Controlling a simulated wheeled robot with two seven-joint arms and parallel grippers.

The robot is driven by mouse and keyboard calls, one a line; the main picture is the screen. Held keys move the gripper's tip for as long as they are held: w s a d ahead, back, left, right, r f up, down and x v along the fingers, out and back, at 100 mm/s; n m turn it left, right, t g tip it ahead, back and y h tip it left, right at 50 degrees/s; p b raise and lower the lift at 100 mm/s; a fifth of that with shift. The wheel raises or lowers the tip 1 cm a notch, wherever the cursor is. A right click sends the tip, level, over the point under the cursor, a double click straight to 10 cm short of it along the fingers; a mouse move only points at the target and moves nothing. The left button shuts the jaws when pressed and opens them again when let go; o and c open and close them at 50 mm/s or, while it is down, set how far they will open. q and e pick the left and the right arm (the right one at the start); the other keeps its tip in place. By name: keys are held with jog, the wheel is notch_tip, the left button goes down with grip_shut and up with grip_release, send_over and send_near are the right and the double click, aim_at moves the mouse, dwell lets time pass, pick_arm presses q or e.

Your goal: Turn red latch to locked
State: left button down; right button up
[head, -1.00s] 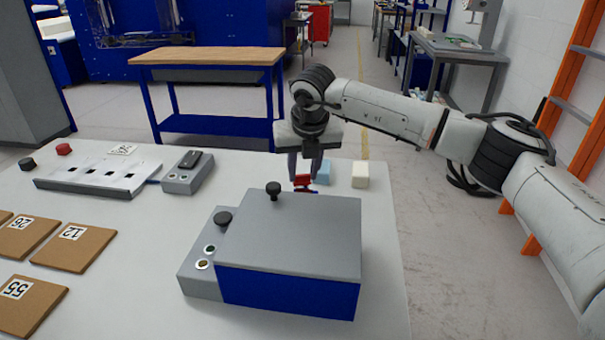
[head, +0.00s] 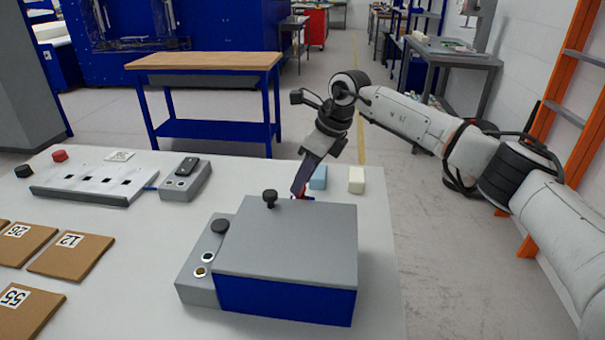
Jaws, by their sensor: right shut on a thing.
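The red latch (head: 303,195) is at the back of the grey and blue box (head: 290,240), on its far side. Only a sliver of red shows, and the fingers and the box hide the rest. My right gripper (head: 300,188) reaches down behind the box, tilted, with its fingers shut on the red latch. Whether the latch stands at its locked position cannot be told. My left gripper is not in view.
A light blue block (head: 318,178) and a cream block (head: 356,180) stand just right of my right gripper. A slotted panel (head: 95,182) and brown numbered boards (head: 70,254) lie to the left.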

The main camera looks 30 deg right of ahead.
jog(key=shift+d+n+g+y+p, duration=0.15)
jog(key=shift+n+g+p, duration=0.1)
jog(key=shift+n, duration=0.55)
jog(key=shift+d+n+g+y+p, duration=0.15)
jog(key=shift+n+g+p, duration=0.1)
jog(key=shift+n, duration=0.55)
jog(key=shift+a, duration=0.1)
jog(key=o, duration=1)
jog(key=shift+o, duration=0.2)
jog(key=v, duration=1)
jog(key=shift+r+b, duration=0.15)
jog(key=shift+b, duration=0.3)
